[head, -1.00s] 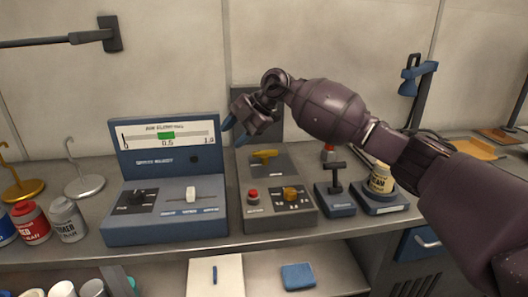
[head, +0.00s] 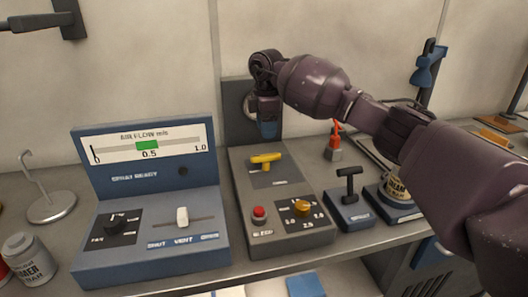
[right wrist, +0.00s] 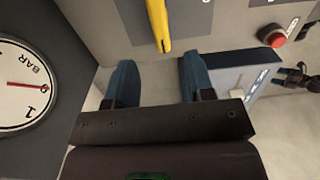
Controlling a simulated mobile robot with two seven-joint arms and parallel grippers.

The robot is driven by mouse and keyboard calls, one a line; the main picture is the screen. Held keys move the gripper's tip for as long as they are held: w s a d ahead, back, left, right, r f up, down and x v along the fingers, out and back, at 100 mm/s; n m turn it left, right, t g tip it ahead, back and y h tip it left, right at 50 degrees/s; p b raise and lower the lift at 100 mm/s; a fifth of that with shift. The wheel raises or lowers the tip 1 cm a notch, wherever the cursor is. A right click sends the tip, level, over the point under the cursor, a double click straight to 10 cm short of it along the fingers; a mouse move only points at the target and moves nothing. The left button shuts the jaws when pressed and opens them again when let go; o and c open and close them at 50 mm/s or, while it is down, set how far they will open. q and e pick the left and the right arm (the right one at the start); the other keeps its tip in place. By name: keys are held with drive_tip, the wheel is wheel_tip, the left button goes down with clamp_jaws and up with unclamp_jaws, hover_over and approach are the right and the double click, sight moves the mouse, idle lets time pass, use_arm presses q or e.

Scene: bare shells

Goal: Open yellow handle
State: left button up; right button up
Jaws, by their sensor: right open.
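The yellow handle (head: 266,158) sits on the sloped top of the grey control box (head: 242,180), lying roughly crosswise. My right gripper (head: 268,130) is just above and behind it, pointing down, in front of the upright back panel. In the right wrist view the blue fingers of the right gripper (right wrist: 158,78) are spread with nothing between them. The yellow handle (right wrist: 159,25) shows there beyond the fingertips, lined up with the gap and apart from them. My left gripper is not in view.
A pressure gauge (right wrist: 22,88) is close beside the right gripper. The box also has a red button (head: 259,213) and an orange knob (head: 303,207). A blue air-flow console (head: 150,245) stands left; a black T-handle (head: 348,183) stands right.

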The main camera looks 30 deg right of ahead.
sight(266, 155)
wheel_tip(266, 155, down, 7)
drive_tip(key=shift+f+b, duration=0.1)
drive_tip(key=shift+b, duration=0.3)
drive_tip(key=shift+f, duration=0.75)
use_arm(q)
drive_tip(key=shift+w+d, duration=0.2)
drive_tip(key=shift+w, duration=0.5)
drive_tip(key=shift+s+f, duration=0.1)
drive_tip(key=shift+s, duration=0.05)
use_arm(e)
drive_tip(key=shift+c, duration=0.8)
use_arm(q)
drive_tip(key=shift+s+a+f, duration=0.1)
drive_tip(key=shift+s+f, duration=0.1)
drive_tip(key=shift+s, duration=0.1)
use_arm(e)
clamp_jaws()
